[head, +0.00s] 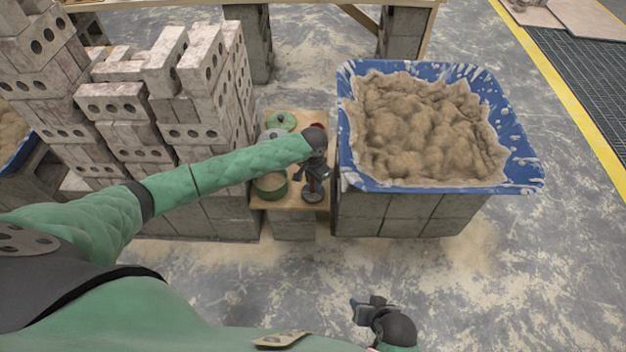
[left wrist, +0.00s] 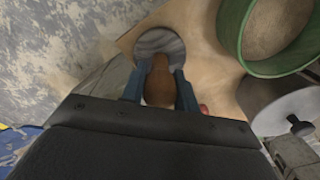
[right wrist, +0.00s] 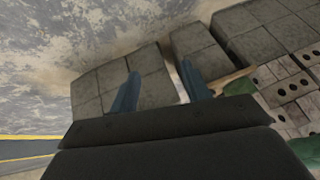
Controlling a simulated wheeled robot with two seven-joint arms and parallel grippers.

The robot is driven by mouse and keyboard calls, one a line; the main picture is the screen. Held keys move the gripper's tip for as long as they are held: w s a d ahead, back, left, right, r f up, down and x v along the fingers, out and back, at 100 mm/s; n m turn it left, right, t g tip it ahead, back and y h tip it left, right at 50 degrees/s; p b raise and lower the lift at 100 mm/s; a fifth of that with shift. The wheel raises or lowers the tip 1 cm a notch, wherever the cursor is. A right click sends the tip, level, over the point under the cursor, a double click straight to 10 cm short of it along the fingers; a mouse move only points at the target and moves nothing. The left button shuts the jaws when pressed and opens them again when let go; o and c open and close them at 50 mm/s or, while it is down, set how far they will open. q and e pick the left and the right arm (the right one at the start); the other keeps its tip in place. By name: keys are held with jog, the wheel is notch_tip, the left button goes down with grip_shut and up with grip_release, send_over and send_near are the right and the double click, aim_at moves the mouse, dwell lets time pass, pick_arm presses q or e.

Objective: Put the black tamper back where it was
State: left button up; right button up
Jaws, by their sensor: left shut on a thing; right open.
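The tamper (left wrist: 160,43) has a round grey disc base and a brown handle in the left wrist view. In the head view its dark base (head: 313,196) shows at the near right corner of the small wooden board (head: 299,122). My left gripper (head: 316,178) points down at it, and its fingers (left wrist: 160,88) are shut on the handle. The tamper looks roughly upright; I cannot tell whether its base touches the board. My right gripper (head: 358,310) is open and empty, low in front of the blocks; its fingers (right wrist: 158,92) show apart in the right wrist view.
A green-rimmed pot (head: 270,186) stands left of the tamper on the board. A green round thing (head: 282,122) lies farther back. A blue tub of mortar (head: 430,130) stands on blocks to the right. Stacked bricks (head: 150,100) rise to the left. The near floor is clear.

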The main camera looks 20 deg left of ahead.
jog(key=shift+r, duration=0.15)
pick_arm(q)
jog(key=o, duration=0.9)
jog(key=shift+o, duration=0.2)
jog(key=shift+f, duration=0.1)
pick_arm(e)
jog(key=shift+w+r, duration=0.1)
jog(key=shift+r, duration=0.2)
